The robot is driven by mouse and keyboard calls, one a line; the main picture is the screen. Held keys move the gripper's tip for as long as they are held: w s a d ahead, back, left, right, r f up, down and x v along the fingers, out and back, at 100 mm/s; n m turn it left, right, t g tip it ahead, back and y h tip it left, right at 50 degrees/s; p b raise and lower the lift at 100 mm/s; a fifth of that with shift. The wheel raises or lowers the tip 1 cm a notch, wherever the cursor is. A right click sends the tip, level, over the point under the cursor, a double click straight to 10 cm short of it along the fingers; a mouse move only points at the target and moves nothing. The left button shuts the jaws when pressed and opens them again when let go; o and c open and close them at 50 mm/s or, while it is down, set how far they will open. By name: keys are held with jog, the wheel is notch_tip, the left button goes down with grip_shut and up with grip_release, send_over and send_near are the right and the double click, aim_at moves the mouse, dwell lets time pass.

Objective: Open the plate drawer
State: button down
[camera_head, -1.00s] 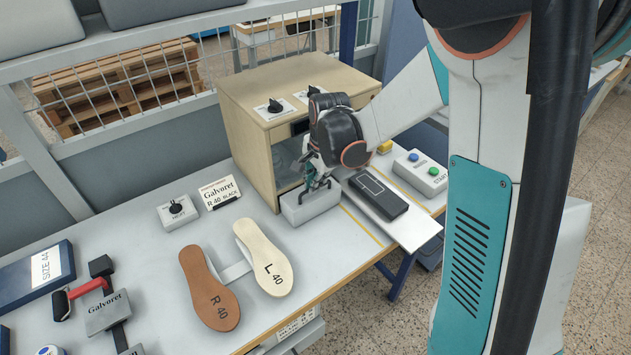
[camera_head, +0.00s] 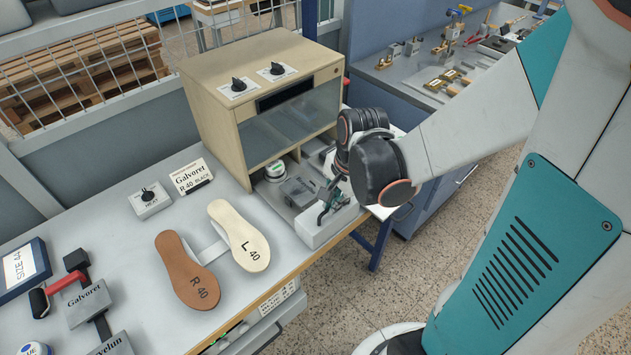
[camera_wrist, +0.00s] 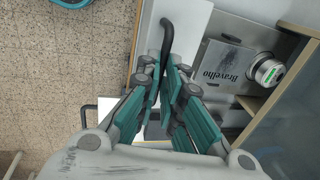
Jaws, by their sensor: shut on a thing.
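The plate drawer (camera_head: 318,236) is pulled out of the wooden cabinet (camera_head: 222,103), with its light front over the table's front edge. Inside it lie a grey plate (camera_head: 299,192) and a small round tin (camera_head: 275,170). In the wrist view the plate (camera_wrist: 224,65) reads "Bravelho", and the tin (camera_wrist: 266,70) sits beside it. My gripper (camera_head: 331,197) is at the drawer front, shut on the dark drawer handle. In the wrist view the curved black handle (camera_wrist: 167,35) runs between the fingers of my gripper (camera_wrist: 168,78). My wrist hides the drawer's right part.
A brown R 40 insole (camera_head: 187,270) and a cream L 40 insole (camera_head: 240,236) lie left of the drawer. Floor in front of the table is clear.

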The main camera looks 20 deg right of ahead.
jog(key=s+d, duration=0.2)
jog(key=s, duration=0.4)
jog(key=shift+s, duration=0.35)
jog(key=c, duration=1.7)
grip_release()
jog(key=shift+w, duration=0.15)
